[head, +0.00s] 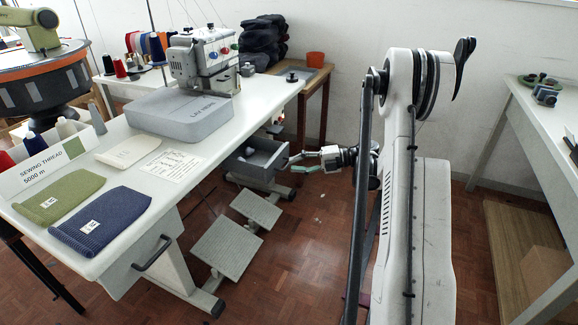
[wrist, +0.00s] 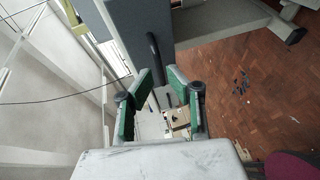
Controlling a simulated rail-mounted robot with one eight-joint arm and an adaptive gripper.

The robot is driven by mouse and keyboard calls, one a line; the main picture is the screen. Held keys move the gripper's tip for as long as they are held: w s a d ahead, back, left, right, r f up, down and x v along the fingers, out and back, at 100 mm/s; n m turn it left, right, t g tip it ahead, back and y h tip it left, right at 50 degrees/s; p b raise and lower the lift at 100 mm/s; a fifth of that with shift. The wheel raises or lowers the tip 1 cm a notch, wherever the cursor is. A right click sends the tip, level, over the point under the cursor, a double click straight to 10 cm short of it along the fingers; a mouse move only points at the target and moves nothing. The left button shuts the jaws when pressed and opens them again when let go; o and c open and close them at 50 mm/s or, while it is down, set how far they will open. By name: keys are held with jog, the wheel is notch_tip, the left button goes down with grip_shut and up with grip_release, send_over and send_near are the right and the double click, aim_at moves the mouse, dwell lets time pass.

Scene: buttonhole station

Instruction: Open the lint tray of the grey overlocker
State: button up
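The grey overlocker (head: 203,60) stands on the white table, with a grey block (head: 180,113) in front of it. A grey tray (head: 250,166) hangs below the table's right edge. It is drawn out, and its inside shows from above. My gripper (head: 294,163) is at the right of the tray, near its front. In the wrist view, the tray's grey front (wrist: 140,30) carries a black handle (wrist: 153,44). My gripper (wrist: 163,76) has its green-padded fingers apart. The handle is just ahead of the fingertips; I cannot tell whether they touch it.
The white table (head: 105,195) holds knitted pieces, a thread sign and cones. Grey pedals (head: 228,247) stand on the floor below the tray. Another white table (head: 525,125) is at right. The floor between is mostly clear.

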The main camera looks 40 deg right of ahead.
jog(key=v, duration=0.9)
